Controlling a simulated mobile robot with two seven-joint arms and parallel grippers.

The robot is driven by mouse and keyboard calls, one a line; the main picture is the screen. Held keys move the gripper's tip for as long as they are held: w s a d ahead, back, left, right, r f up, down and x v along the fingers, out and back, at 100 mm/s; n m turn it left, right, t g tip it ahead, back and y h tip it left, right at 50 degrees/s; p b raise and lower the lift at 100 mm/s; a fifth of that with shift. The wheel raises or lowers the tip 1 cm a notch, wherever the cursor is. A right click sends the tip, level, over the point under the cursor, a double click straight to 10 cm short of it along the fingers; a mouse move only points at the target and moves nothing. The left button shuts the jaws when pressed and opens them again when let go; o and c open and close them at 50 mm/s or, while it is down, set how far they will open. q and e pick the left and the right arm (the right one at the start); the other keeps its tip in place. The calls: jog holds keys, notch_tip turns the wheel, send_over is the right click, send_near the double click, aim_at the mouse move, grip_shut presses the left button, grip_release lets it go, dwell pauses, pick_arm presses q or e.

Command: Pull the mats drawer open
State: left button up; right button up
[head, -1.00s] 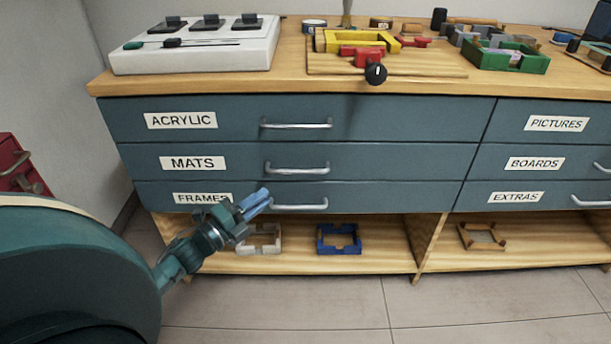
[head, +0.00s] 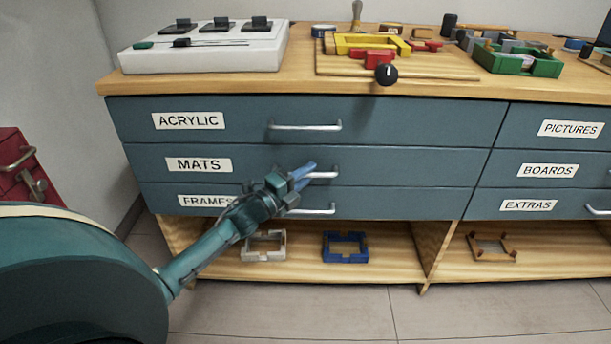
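The mats drawer (head: 400,165) is the middle blue-grey drawer of the left stack, with a white MATS label (head: 198,165). Its front looks flush with the drawers above and below. Its silver bar handle (head: 325,175) is partly hidden by my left gripper (head: 304,177). The two blue fingers of that gripper are a little apart, one higher than the other, at the left part of the handle. The gripper looks open; I cannot tell whether the fingers touch the bar. My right gripper is not in view.
The acrylic drawer (head: 440,122) is above and the frames drawer (head: 400,203) below, its handle close under my gripper. A lower shelf holds a white frame (head: 247,255) and a blue frame (head: 345,257). A red cabinet (head: 12,150) stands at the left.

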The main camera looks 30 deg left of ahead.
pick_arm(q)
jog(key=shift+c, duration=0.4)
grip_shut()
jog(key=shift+s+d, duration=0.1)
